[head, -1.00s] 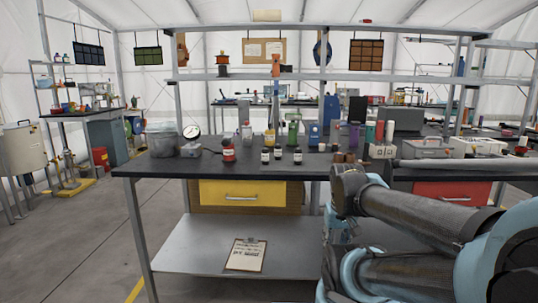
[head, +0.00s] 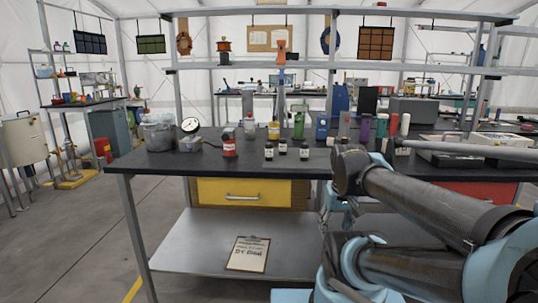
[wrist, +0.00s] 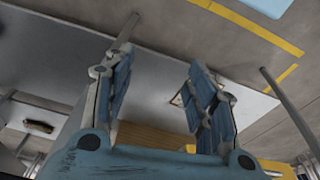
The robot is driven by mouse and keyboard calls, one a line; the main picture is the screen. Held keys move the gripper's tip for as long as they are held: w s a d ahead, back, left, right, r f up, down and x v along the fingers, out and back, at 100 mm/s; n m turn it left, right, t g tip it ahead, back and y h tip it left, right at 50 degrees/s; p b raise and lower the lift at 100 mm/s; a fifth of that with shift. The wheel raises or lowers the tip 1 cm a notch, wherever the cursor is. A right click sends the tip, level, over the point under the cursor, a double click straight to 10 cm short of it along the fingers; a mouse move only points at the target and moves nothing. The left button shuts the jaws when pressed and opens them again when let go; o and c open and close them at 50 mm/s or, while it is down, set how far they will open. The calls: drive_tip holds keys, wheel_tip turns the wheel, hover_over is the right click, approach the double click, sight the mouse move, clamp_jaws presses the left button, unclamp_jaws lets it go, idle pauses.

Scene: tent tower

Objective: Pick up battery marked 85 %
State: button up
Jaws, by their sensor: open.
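Several small dark containers with white labels stand on the black workbench (head: 230,168): a left one (head: 269,152), a middle one (head: 283,146) and a right one (head: 304,153). Their labels are too small to read, so I cannot tell a battery marked 85 % among them. My gripper (wrist: 160,65) is open and empty in the wrist view, its two blue fingers wide apart. Behind it are the bench's lower shelf and the floor. In the head view my arm covers the bench's right front, and the gripper's jaws are not clearly seen there.
A red jar (head: 229,147), a dial gauge (head: 190,125) and a clear tub (head: 158,133) stand on the bench's left. Taller bottles and a blue box (head: 322,127) stand behind. A clipboard (head: 248,254) lies on the lower shelf.

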drive_tip(key=w+a+r+n, duration=0.3)
drive_tip(key=w+r+n, duration=0.4)
drive_tip(key=r, duration=0.5)
wheel_tip(320, 180, up, 21)
drive_tip(key=n+g, duration=0.2)
drive_tip(key=n, duration=1.3)
hover_over(269, 144)
drive_tip(key=w, duration=0.1)
wheel_tip(269, 144, down, 11)
drive_tip(key=shift+w+d+f, duration=0.1)
drive_tip(key=shift+d, duration=0.05)
drive_tip(key=shift+a+f, duration=0.2)
drive_tip(key=shift+f, duration=2.4)
clamp_jaws()
